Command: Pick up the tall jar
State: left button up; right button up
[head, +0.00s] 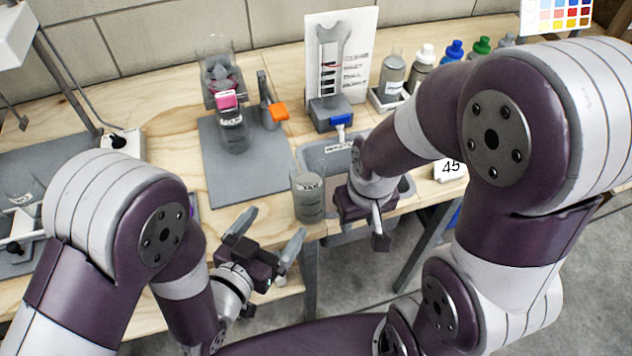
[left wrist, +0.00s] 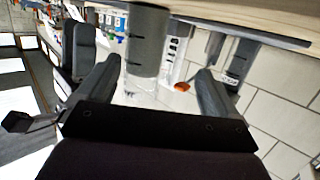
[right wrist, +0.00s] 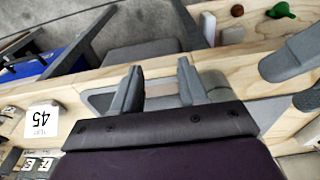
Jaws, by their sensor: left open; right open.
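A grey see-through jar (head: 308,197) with dark markings stands upright near the table's front edge, beside the grey bin. I take it for the tall jar. In the left wrist view a grey cylinder (left wrist: 147,40) with dark marks shows ahead, between the finger lines. My left gripper (head: 266,232) is open and empty, in front of the table edge, left of and nearer than the jar. Its fingers also show in the left wrist view (left wrist: 156,78). My right gripper (head: 378,228) is to the right of the jar; its fingers (right wrist: 158,85) are open and empty in the right wrist view.
A grey mat (head: 245,165) holds a clear vessel with a pink part (head: 228,100) and an orange-tipped tool (head: 277,110). A white board (head: 340,60) and several bottles (head: 424,58) stand behind. The grey bin (head: 325,155) lies beside the jar. A "45" card (head: 450,168) is at right.

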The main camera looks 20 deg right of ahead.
aim_at(299, 204)
pick_arm(q)
jog(key=shift+h, duration=0.4)
jog(key=d, duration=0.1)
jog(key=w+d, duration=0.2)
jog(key=d, duration=0.1)
jog(key=x, duration=0.8)
jog(key=shift+s+d+f, duration=0.1)
jog(key=shift+s+f, duration=0.05)
jog(key=shift+s, duration=0.1)
jog(key=shift+c, duration=0.6)
jog(key=c, duration=1.2)
pick_arm(e)
jog(key=shift+s+r, duration=0.1)
jog(key=shift+s, duration=0.3)
